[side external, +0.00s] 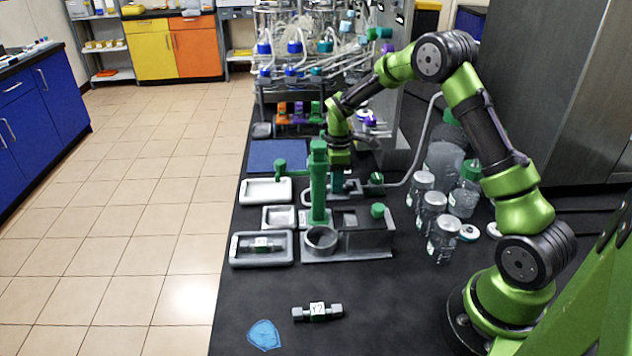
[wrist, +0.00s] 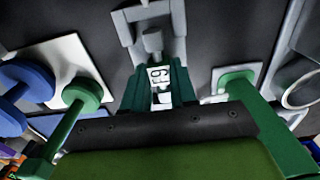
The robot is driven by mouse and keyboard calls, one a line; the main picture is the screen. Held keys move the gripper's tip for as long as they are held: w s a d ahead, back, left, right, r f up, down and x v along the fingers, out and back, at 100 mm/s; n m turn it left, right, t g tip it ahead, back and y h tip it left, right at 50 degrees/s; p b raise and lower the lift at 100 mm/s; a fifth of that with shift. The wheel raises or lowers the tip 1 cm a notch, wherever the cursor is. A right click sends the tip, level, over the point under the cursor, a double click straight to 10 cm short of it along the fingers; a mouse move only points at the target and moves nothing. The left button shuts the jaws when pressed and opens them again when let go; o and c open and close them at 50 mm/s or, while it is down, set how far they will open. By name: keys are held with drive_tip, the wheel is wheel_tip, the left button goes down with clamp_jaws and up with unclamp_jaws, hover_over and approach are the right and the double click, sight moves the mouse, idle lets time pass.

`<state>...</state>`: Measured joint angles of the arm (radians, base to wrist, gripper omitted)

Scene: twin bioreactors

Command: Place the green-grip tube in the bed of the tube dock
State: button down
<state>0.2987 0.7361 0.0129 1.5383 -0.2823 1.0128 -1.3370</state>
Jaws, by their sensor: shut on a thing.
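My gripper (wrist: 160,98) is shut on a tube (wrist: 153,42) with a grey end and a white label; the label's characters are hard to read. The tube's grip lies between the dark green fingers and is mostly hidden. In the side external view my gripper (side external: 338,182) is low at a grey fixture (side external: 352,190), partly behind a green post; the held tube cannot be made out there. This fixture, seemingly the tube dock, shows as a grey frame (wrist: 126,22) at the tube's far end in the wrist view. Whether the tube touches its bed cannot be told.
A tall green post (side external: 319,185) stands close in front of my gripper. A second tube (side external: 317,311) lies on the black bench, and another (side external: 262,244) lies in a grey tray (side external: 236,262). Clear bottles (side external: 442,240) stand at right. The front bench is mostly free.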

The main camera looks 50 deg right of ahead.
drive_tip(key=shift+f, duration=0.1)
drive_tip(key=c, duration=0.9)
unclamp_jaws()
wheel_tip(320, 180, up, 12)
drive_tip(key=shift+r, duration=0.2)
drive_tip(key=s+a+r+m+t, duration=0.25)
drive_tip(key=s+a+r, duration=0.2)
drive_tip(key=r, duration=0.35)
drive_tip(key=s+a+r+m+t+y, duration=0.1)
drive_tip(key=s+a+m+t, duration=0.1)
drive_tip(key=s+a+m, duration=0.3)
drive_tip(key=s+a+r+m+t+y, duration=0.1)
drive_tip(key=s+a+m, duration=0.4)
drive_tip(key=s, duration=0.8)
drive_tip(key=a+t, duration=0.1)
drive_tip(key=a, duration=0.1)
drive_tip(key=shift+s+a+r+t, duration=0.15)
drive_tip(key=shift+a+r+t, duration=0.05)
drive_tip(key=shift+a+t, duration=0.15)
